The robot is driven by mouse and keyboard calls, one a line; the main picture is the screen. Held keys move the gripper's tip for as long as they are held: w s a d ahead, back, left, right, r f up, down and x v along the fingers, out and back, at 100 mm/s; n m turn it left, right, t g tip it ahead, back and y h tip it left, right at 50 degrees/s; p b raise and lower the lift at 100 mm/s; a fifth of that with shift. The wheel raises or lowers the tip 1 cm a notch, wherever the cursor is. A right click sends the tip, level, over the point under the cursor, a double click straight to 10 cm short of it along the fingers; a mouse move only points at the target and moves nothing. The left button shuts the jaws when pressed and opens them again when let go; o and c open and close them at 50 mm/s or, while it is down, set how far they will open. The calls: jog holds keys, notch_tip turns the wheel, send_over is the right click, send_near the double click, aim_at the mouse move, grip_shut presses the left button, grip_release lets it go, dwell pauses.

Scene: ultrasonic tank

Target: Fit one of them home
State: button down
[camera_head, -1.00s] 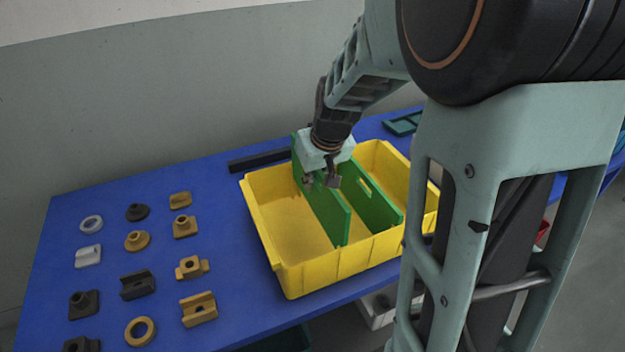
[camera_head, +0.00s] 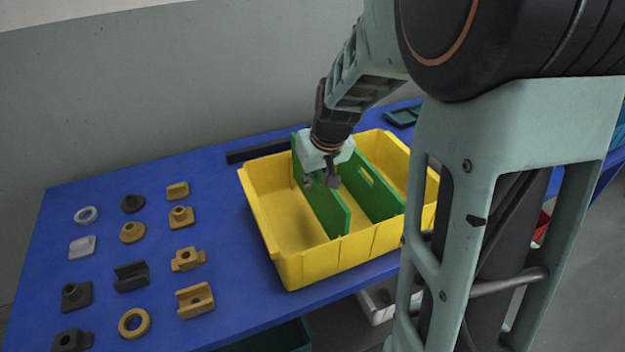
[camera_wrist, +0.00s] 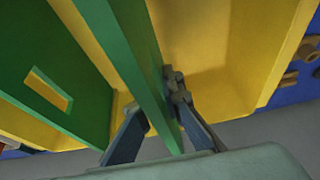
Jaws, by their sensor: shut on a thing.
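A yellow tank (camera_head: 310,272) stands on the blue table. Two green divider panels are in it. The left panel (camera_head: 328,210) runs front to back, and its front end reaches close to the front wall. The right panel (camera_head: 385,194) has a slot near its top and stands roughly parallel. My gripper (camera_head: 320,181) is over the tank at the left panel. In the wrist view my gripper (camera_wrist: 157,118) has one finger on each side of that panel (camera_wrist: 143,62), shut on it. The slotted panel (camera_wrist: 75,85) is beside it. The left panel's lower edge is hidden.
Several yellow, black and pale small parts, such as a yellow ring (camera_head: 134,323), stand in rows on the blue table (camera_head: 225,256) left of the tank. A dark bar (camera_head: 255,151) lies behind the tank. A dark green tray (camera_head: 402,117) is at the back right.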

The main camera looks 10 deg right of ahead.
aim_at(320, 171)
jog(key=shift+f+b, duration=1.45)
jog(key=shift+f, duration=0.35)
jog(key=c, duration=2)
grip_release()
jog(key=v, duration=0.7)
jog(key=shift+s+r, duration=0.1)
jog(key=shift+r, duration=0.15)
